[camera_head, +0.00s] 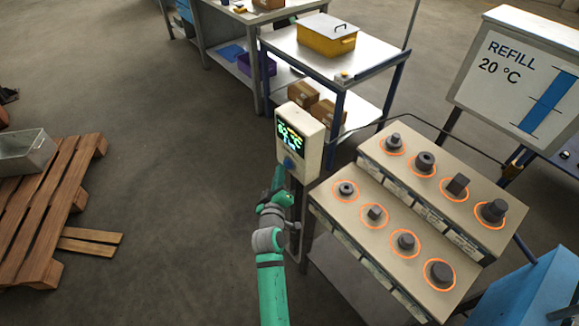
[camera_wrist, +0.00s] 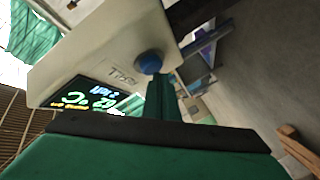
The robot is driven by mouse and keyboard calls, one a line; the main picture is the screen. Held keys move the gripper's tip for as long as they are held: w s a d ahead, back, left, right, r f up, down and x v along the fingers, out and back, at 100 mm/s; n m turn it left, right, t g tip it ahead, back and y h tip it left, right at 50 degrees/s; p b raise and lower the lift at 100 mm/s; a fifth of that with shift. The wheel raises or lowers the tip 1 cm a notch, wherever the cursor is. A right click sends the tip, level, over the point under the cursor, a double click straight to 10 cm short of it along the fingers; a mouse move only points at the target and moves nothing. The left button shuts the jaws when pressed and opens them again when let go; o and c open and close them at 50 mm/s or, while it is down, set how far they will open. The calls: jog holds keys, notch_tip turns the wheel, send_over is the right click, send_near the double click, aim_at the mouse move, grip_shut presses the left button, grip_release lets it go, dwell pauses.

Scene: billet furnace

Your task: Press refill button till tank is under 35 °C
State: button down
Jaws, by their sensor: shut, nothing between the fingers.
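A cream control box (camera_head: 312,122) stands on a post left of the stepped bench, with a lit display (camera_head: 290,128) and a round blue button (camera_head: 289,163) below it. The display shows a °C value, too small and skewed to read surely. In the wrist view the box (camera_wrist: 105,45), its display (camera_wrist: 88,97) and the blue button (camera_wrist: 150,62) appear turned over. My gripper (camera_head: 278,174) is shut and empty, its tip close by the button. In the wrist view my gripper (camera_wrist: 161,80) points at the button's edge; I cannot tell whether they touch.
A white REFILL 20 °C sign (camera_head: 515,75) stands at the right behind a stepped bench (camera_head: 335,208) of dark metal parts in orange rings. A trolley (camera_head: 290,42) with a yellow box stands behind.

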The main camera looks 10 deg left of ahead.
jog(key=shift+w+d, duration=0.35)
jog(key=shift+w, duration=0.05)
dwell(0.8)
jog(key=shift+s+a, duration=0.1)
jog(key=shift+s, duration=0.05)
jog(key=shift+s+a, duration=0.5)
jog(key=shift+s, duration=0.15)
jog(key=shift+s+a, duration=0.8)
jog(key=shift+s, duration=0.2)
jog(key=shift+s+a, duration=0.75)
jog(key=shift+s, duration=0.2)
